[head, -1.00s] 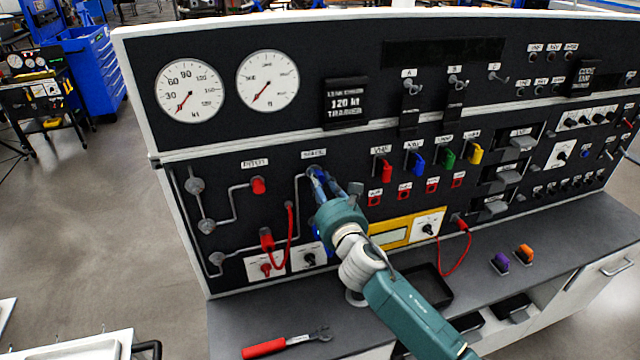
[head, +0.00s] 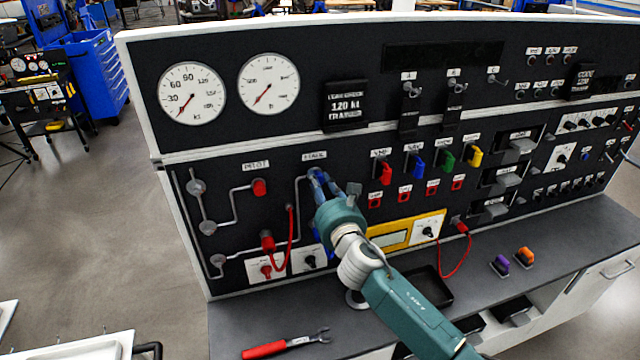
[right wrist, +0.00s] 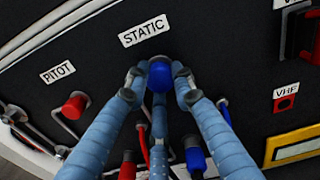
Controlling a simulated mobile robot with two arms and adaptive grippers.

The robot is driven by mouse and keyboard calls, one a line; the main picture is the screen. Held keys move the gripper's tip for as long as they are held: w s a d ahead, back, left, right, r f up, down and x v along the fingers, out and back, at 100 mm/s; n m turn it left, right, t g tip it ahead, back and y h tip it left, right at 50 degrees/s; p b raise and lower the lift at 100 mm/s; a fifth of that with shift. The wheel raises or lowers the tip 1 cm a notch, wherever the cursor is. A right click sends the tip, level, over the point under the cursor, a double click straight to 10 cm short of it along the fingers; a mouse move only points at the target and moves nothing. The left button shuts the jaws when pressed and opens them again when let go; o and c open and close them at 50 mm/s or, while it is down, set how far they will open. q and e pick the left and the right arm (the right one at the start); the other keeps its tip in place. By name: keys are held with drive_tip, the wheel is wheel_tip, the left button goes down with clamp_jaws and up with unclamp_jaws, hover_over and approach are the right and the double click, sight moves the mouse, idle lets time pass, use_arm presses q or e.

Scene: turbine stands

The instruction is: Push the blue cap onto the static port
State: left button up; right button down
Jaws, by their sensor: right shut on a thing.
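The blue cap (right wrist: 160,74) shows in the right wrist view just below the STATIC label (right wrist: 143,31). My right gripper (right wrist: 158,90) is shut on it, with fingers at its left, right and lower sides. In the head view my right gripper (head: 322,182) is at the panel, at the top end of a grey pipe below the same label (head: 314,156). The static port is hidden behind the cap and fingers, so I cannot tell how far the cap sits on it. My left gripper is not in view.
A red cap (head: 259,187) sits below the PITOT label to the left. Red (right wrist: 128,165) and blue hose fittings lie below the fingers. Colored levers are to the right. A red-handled wrench (head: 285,344) and a black tray (head: 432,287) lie on the grey ledge.

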drive_tip(key=shift+w+r, duration=0.1)
drive_tip(key=shift+r, duration=0.25)
drive_tip(key=c, duration=1.5)
unclamp_jaws()
drive_tip(key=shift+c, duration=0.2)
drive_tip(key=shift+o, duration=0.8)
drive_tip(key=shift+w+a+f, duration=0.2)
drive_tip(key=shift+w+f, duration=0.2)
drive_tip(key=shift+o, duration=0.8)
drive_tip(key=shift+s, duration=0.1)
drive_tip(key=shift+s+d+r, duration=0.1)
drive_tip(key=shift+s+d, duration=0.05)
drive_tip(key=shift+s, duration=0.05)
drive_tip(key=shift+s, duration=0.1)
drive_tip(key=p+v, duration=0.1)
drive_tip(key=v, duration=0.5)
drive_tip(key=shift+s, duration=0.35)
